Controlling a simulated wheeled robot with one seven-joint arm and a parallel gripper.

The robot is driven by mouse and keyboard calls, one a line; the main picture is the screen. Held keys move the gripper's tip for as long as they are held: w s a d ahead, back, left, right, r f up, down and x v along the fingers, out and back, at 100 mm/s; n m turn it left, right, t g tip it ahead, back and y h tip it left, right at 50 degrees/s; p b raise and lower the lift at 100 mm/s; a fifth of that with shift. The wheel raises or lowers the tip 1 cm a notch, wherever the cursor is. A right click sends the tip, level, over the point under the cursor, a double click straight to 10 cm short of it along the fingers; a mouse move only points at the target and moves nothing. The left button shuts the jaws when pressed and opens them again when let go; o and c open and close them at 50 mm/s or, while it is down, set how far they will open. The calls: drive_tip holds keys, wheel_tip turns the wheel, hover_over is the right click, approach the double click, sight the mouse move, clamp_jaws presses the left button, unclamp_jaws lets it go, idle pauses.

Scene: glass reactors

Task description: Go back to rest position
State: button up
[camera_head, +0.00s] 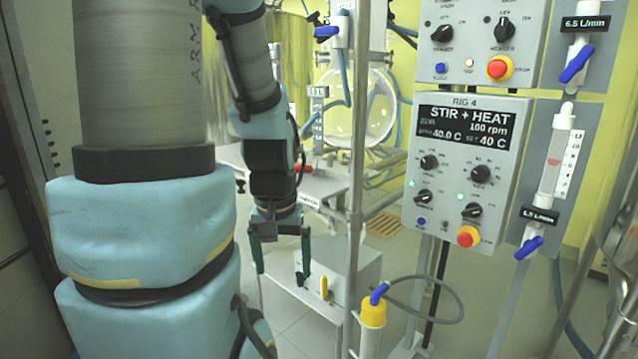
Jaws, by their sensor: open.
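My gripper (282,262) hangs at the lower middle of the head view, below my blue-covered arm. Its two dark green fingers point down and are spread apart, with nothing between them. Behind the fingers is a grey box (345,280) with a dark knob and a yellow lever (324,288). I cannot tell how far the fingers are from the box, but they do not appear to hold anything. My arm fills the left of the view and hides what is behind it.
A control panel (462,170) reading "STIR + HEAT" stands right, with flowmeters (558,160) beside it. A metal post (357,130) rises near my gripper. A round glass vessel (365,108) is behind. A yellow-capped tube (373,312) stands at lower right. Tiled floor shows below.

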wheel_tip(320, 180, up, 18)
drive_tip(key=p, duration=1.5)
drive_tip(key=shift+f, duration=0.15)
drive_tip(key=shift+c, duration=0.2)
